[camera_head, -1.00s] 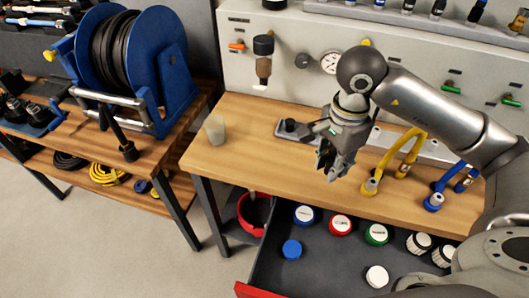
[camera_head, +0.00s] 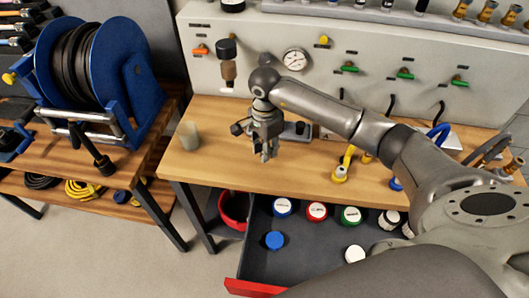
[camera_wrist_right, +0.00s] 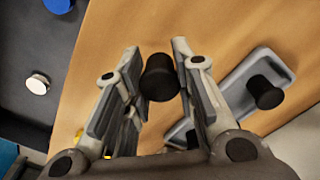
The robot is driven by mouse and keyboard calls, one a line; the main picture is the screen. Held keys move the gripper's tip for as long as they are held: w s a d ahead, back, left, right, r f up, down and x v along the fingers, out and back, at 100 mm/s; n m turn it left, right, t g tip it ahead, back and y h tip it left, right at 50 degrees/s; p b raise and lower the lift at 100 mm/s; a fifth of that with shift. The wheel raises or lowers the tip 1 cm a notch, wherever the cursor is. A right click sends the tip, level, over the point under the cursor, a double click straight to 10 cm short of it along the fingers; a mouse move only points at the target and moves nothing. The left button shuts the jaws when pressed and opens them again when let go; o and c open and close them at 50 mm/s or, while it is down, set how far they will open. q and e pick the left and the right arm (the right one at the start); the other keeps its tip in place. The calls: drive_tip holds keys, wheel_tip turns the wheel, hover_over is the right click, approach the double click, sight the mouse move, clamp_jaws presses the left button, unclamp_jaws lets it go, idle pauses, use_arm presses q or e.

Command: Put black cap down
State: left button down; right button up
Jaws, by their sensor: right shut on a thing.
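My right gripper (camera_head: 266,155) points down over the wooden workbench, near its front middle. In the right wrist view the gripper (camera_wrist_right: 160,68) is shut on a black cap (camera_wrist_right: 160,80), held between its fingertips. I cannot make the cap out clearly in the head view. A grey tray (camera_head: 288,136) lies on the bench just behind and right of the gripper. In the wrist view the tray (camera_wrist_right: 230,92) carries another black round piece (camera_wrist_right: 266,92); a further dark piece is partly hidden by a finger. My left gripper is not in view.
A translucent cup (camera_head: 189,136) stands left on the workbench (camera_head: 215,165). Yellow (camera_head: 343,165) and blue hose fittings are to the right. An open drawer (camera_head: 310,255) below holds several round lids. Bench between cup and gripper is clear.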

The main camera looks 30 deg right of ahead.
wheel_tip(320, 180, down, 3)
drive_tip(key=shift+w+p, duration=0.1)
drive_tip(key=shift+p, duration=0.75)
drive_tip(key=shift+f+b, duration=0.35)
drive_tip(key=o, duration=0.9)
drive_tip(key=shift+r, duration=0.1)
drive_tip(key=shift+c, duration=0.2)
drive_tip(key=shift+r+p, duration=0.25)
drive_tip(key=shift+p, duration=0.2)
wheel_tip(320, 180, up, 10)
drive_tip(key=b, duration=0.3)
drive_tip(key=shift+r+b, duration=0.25)
drive_tip(key=shift+b, duration=0.1)
drive_tip(key=shift+r, duration=0.65)
drive_tip(key=shift+a, duration=0.1)
